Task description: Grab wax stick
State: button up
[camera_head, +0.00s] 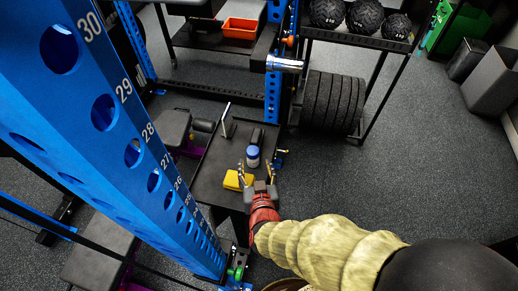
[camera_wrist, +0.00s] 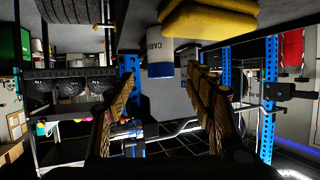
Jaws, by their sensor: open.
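A small blue and white cylinder (camera_head: 253,157) stands on a dark tabletop (camera_head: 210,178). It also shows upside down in the wrist view (camera_wrist: 160,52), with part of a printed label. A black upright object (camera_head: 257,137) stands just behind it. I cannot tell for sure which of these is the wax stick. A yellow folded item (camera_head: 234,181) lies to the left, and shows at the top of the wrist view (camera_wrist: 210,18). My gripper (camera_head: 256,169) is open and empty, just in front of the cylinder. Its fingers in the wrist view (camera_wrist: 163,75) point toward the cylinder, apart from it.
A blue rack upright (camera_head: 130,130) with numbered holes rises at the left. A metal bar end (camera_head: 284,64) juts out beyond the table. A shelf with black balls (camera_head: 365,17) and weight plates (camera_head: 333,100) stands behind.

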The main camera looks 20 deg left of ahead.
aim_at(253, 158)
jog(key=b+x, duration=0.2)
jog(key=x, duration=0.5)
jog(key=shift+w+a+f+b, duration=0.1)
jog(key=shift+a+f+b, duration=0.05)
jog(key=shift+f+b, duration=0.15)
jog(key=shift+w+a, duration=0.2)
jog(key=shift+r, duration=0.1)
jog(key=c, duration=1.3)
